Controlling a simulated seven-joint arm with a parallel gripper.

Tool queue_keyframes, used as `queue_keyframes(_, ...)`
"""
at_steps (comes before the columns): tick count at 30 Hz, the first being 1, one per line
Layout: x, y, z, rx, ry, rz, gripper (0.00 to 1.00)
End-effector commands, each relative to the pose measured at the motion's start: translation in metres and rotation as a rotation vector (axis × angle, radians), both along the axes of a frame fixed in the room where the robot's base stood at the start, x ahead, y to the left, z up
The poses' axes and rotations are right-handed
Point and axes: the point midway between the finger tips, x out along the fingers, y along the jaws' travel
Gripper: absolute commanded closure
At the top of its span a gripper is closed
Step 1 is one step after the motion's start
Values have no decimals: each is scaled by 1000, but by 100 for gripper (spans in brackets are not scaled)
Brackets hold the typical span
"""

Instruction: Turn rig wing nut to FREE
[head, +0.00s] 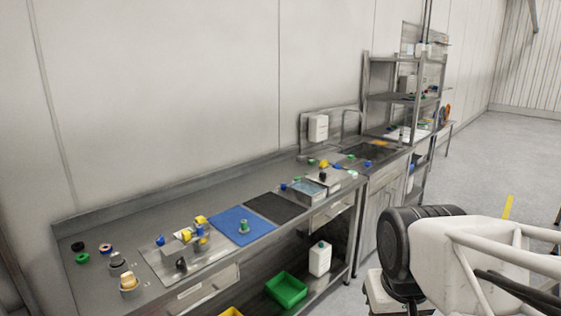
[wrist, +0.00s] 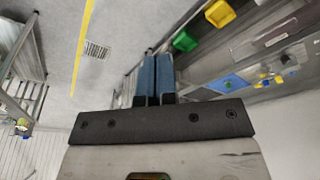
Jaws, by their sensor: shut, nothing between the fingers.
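The rig (head: 185,248) appears to be the grey metal block with yellow and blue parts on a steel plate, at the left part of the bench. It also shows small at the right of the wrist view (wrist: 273,79). The wing nut is too small to make out, and so is its setting. My gripper (wrist: 155,62) is shut and empty in the wrist view, its two blue fingers side by side. It is well away from the rig and touches nothing.
The steel bench (head: 125,218) runs along the wall. A blue mat (head: 230,218) and a black mat (head: 274,208) lie right of the rig. Several caps and small parts stand left of it. A green bin (head: 287,290) is on the lower shelf. My white arm is at lower right.

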Motion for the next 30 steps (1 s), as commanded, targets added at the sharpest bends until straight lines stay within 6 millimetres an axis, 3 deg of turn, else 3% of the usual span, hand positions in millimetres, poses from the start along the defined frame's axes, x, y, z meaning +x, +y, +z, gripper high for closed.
queue_keyframes(17, 101, 49, 18, -8, 42, 141, 100)
queue_keyframes(30, 178, 104, 17, -17, 74, 251, 100)
